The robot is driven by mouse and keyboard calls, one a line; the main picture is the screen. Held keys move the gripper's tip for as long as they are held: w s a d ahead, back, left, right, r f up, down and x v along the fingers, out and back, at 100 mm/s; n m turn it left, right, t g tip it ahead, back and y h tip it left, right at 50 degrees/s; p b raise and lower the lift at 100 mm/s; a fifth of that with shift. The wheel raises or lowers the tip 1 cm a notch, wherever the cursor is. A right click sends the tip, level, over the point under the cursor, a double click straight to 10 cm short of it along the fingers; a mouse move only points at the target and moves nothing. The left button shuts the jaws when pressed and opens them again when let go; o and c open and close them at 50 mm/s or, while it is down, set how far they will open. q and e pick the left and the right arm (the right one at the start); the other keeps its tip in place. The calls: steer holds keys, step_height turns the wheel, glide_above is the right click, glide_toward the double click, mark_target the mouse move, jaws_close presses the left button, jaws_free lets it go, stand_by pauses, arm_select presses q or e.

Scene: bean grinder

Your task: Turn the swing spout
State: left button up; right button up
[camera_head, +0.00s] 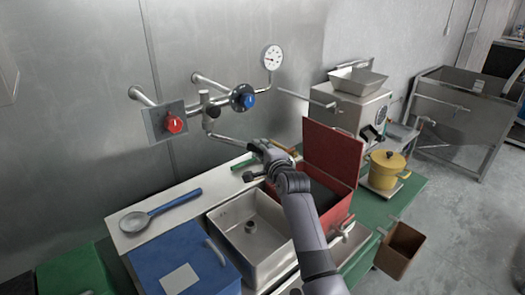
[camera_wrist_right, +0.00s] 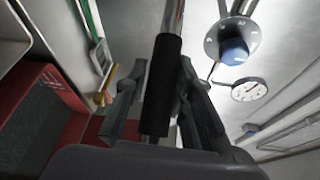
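The swing spout (camera_head: 232,140) is a thin metal pipe that runs from the wall valve down and to the right over the counter. My right gripper (camera_head: 264,152) is at its outer end. In the right wrist view, the spout's black sleeve (camera_wrist_right: 162,85) stands between the two fingers of my right gripper (camera_wrist_right: 162,75). The fingers are apart, one on each side and close to the sleeve. I cannot tell whether both touch it. The sleeve is mostly hidden by the gripper in the head view. My left gripper is not in view.
A steel sink (camera_head: 250,235) lies below the spout, with an open red box (camera_head: 335,160) right of it. A blue bin (camera_head: 185,262) and a blue spoon (camera_head: 165,207) are to the left. The wall carries a red knob (camera_head: 174,124), a blue knob (camera_head: 243,98) and a gauge (camera_head: 272,57).

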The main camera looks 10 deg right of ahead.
steer(key=shift+o, duration=1.7)
steer(key=shift+w, duration=0.1)
steer(key=shift+r, duration=0.1)
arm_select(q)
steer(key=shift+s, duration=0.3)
arm_select(e)
steer(key=s, duration=0.7)
steer(key=shift+s+d+r, duration=0.25)
steer(key=shift+d+r, duration=0.2)
steer(key=shift+c, duration=0.5)
